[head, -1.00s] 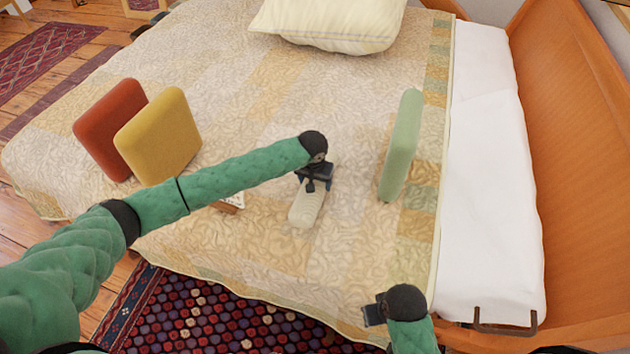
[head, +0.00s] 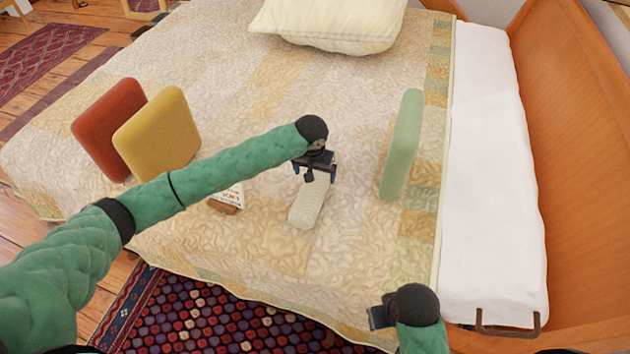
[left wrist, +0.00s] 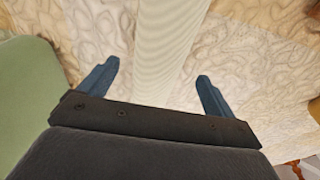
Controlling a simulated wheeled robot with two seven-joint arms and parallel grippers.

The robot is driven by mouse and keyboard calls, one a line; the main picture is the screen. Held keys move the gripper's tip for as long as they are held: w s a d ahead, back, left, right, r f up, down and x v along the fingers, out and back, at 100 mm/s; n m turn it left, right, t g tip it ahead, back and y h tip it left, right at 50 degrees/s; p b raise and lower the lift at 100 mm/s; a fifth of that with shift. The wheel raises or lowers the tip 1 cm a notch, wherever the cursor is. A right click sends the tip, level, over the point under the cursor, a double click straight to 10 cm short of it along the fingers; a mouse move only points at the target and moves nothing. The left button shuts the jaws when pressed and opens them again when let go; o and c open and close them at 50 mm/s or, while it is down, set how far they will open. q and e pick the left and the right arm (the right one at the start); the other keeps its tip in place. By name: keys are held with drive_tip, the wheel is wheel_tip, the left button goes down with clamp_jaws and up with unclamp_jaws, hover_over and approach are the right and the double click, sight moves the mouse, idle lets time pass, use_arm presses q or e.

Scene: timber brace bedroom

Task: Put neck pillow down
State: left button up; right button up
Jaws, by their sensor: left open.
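The neck pillow (head: 307,207) is a pale cream roll lying on the quilted bed cover. It also shows in the left wrist view (left wrist: 166,45), running between and beyond the fingers. My left gripper (head: 314,178) is open just above the far end of the pillow. In the left wrist view its two blue fingers (left wrist: 158,84) stand apart on either side of the pillow, with a gap at each side. My right gripper (head: 376,314) is low in the head view, away from the pillow; its fingers do not show clearly.
A green cushion (head: 402,145) stands right of the pillow. Red (head: 100,130) and yellow (head: 160,135) cushions stand at the left. A small sign (head: 228,198) is partly behind my left arm. A large cream pillow (head: 330,22) lies at the back. The quilt (head: 290,95) between is clear.

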use_arm(q)
drive_tip(key=shift+s+r, duration=0.15)
drive_tip(key=shift+r, duration=3)
drive_tip(key=s+d+f+m+h, duration=0.1)
drive_tip(key=s+d+f+h, duration=0.15)
drive_tip(key=s, duration=0.65)
drive_tip(key=s+d+f+h, duration=0.1)
drive_tip(key=s+f, duration=0.3)
drive_tip(key=s, duration=0.5)
drive_tip(key=s+a+f+n+y, duration=0.1)
drive_tip(key=s+a+f, duration=0.1)
drive_tip(key=s+a, duration=0.7)
drive_tip(key=s+a+f+n+y, duration=0.1)
drive_tip(key=s+a+f, duration=0.2)
drive_tip(key=s+a, duration=0.5)
drive_tip(key=s+b, duration=0.1)
drive_tip(key=s, duration=0.3)
drive_tip(key=shift+s+a, duration=0.4)
use_arm(e)
drive_tip(key=shift+w+a+f, duration=0.1)
drive_tip(key=shift+a+f, duration=0.05)
drive_tip(key=shift+a, duration=0.35)
use_arm(q)
drive_tip(key=shift+y, duration=0.25)
